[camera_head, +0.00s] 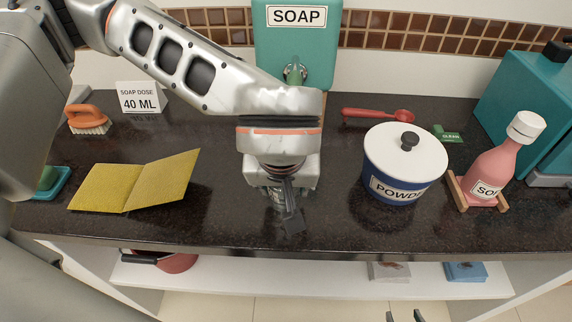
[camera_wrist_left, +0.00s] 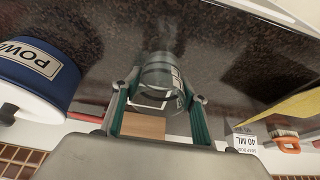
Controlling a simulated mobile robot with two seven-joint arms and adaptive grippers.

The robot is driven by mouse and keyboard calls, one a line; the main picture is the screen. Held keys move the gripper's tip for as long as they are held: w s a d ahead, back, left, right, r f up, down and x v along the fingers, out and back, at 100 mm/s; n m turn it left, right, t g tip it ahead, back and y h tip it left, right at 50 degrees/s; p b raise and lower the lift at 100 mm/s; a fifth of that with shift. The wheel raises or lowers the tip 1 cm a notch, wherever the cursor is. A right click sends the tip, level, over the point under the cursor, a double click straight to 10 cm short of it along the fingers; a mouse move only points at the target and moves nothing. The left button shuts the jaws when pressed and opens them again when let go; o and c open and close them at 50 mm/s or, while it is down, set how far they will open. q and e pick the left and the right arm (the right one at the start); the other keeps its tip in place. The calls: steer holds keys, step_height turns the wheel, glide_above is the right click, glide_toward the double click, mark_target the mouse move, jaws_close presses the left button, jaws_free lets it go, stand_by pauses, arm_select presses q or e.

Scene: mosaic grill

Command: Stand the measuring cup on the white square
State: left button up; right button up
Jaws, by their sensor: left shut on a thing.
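The clear measuring cup (camera_wrist_left: 162,76) shows between the fingers of my left gripper (camera_wrist_left: 158,98) in the left wrist view. The gripper is shut on it. In the head view my left gripper (camera_head: 287,212) points down over the middle of the counter and mostly hides the cup. A thin white outline (camera_wrist_left: 150,103) shows at the cup in the left wrist view; I cannot tell if it is the white square. I cannot tell whether the cup touches the counter. Only the tips of my right gripper (camera_head: 404,316) show at the bottom edge, apart and empty.
A powder tub (camera_head: 405,165) and a pink soap bottle (camera_head: 497,165) stand to the right. A yellow folded cloth (camera_head: 135,185) lies left. Behind are a teal soap dispenser (camera_head: 297,50), a red spoon (camera_head: 378,114) and a dose card (camera_head: 139,98). The front counter strip is clear.

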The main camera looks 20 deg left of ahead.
arm_select(q)
steer(key=shift+w+a, duration=0.15)
steer(key=shift+w, duration=0.45)
steer(key=shift+w+a, duration=0.15)
steer(key=shift+w, duration=0.45)
steer(key=w, duration=0.2)
steer(key=w+a, duration=0.1)
steer(key=w, duration=0.1)
steer(key=shift+a, duration=0.15)
steer(key=shift+f, duration=0.8)
steer(key=shift+s+f, duration=0.1)
steer(key=o, duration=1.1)
steer(key=shift+c, duration=0.2)
arm_select(e)
steer(key=shift+d+f, duration=0.1)
steer(key=shift+f, duration=0.15)
